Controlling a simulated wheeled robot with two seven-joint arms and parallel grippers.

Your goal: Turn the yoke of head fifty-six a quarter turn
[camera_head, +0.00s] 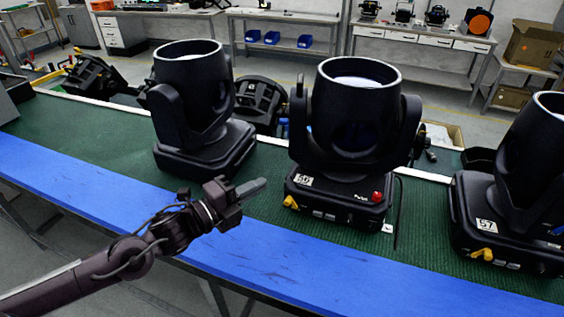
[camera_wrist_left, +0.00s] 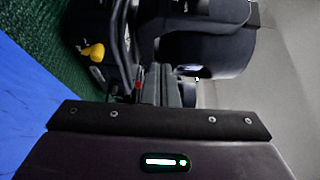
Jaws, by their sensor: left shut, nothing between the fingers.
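Head fifty-six (camera_head: 350,130) stands upright in the middle of the bench, a black moving light with its lens facing up. Its yoke (camera_head: 408,130) has arms on both sides of the can. Its base (camera_head: 335,205) carries a 56 label, a yellow latch and a red knob. My left gripper (camera_head: 252,187) is shut and empty, in front of and left of the base, apart from it. In the left wrist view the shut fingers (camera_wrist_left: 168,92) show before a sideways view of a black head (camera_wrist_left: 205,45) and a yellow latch (camera_wrist_left: 93,52). My right gripper is not in view.
Another black head (camera_head: 195,105) stands to the left, and head 57 (camera_head: 515,190) to the right. The green mat (camera_head: 100,150) has a blue front edge (camera_head: 90,180). A cable hangs beside base fifty-six. The mat at front left is clear.

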